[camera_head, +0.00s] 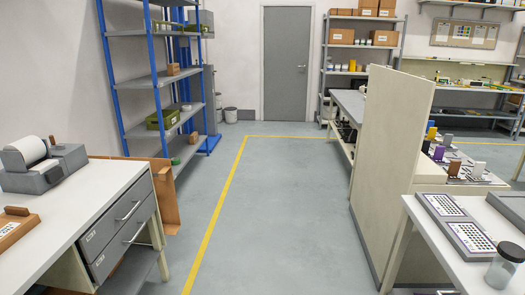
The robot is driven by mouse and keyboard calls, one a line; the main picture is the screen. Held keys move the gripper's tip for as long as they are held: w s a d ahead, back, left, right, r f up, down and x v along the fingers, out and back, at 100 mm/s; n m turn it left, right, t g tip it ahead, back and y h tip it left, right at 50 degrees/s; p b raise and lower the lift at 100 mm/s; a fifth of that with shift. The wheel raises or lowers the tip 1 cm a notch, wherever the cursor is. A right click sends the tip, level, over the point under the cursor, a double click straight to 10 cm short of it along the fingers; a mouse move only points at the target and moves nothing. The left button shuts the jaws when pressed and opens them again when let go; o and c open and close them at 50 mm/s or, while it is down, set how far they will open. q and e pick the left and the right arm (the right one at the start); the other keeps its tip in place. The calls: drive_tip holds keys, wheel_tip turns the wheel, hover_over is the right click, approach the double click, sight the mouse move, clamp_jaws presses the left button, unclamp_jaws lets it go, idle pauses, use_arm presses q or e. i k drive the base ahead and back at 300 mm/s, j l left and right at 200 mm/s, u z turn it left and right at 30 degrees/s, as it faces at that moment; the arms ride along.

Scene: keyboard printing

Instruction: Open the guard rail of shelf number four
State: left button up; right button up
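Several shelf units show in the head view. A blue-post shelf (150,79) stands at the left with grey boards holding green bins and small boxes. A grey shelf (345,46) stands against the back wall, right of the door, with cardboard boxes and small containers. I cannot make out a number four or a guard rail on either. A partly hidden shelf edge shows at the far right. Neither of my grippers is in view.
A white desk (95,207) with grey drawers stands at front left, a brown panel (168,195) behind it. A beige partition (391,150) and a table with key trays (447,205) stand at right. The grey floor (280,215) between is clear, with yellow lines, toward a closed door (286,65).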

sight(155, 22)
drive_tip(key=i, duration=1)
drive_tip(key=i+u, duration=0.15)
drive_tip(key=i, duration=0.85)
drive_tip(key=i+u, duration=0.15)
drive_tip(key=i, duration=0.55)
drive_tip(key=i+u, duration=0.15)
drive_tip(key=i, duration=0.5)
drive_tip(key=i+l+u, duration=0.15)
drive_tip(key=i, duration=0.55)
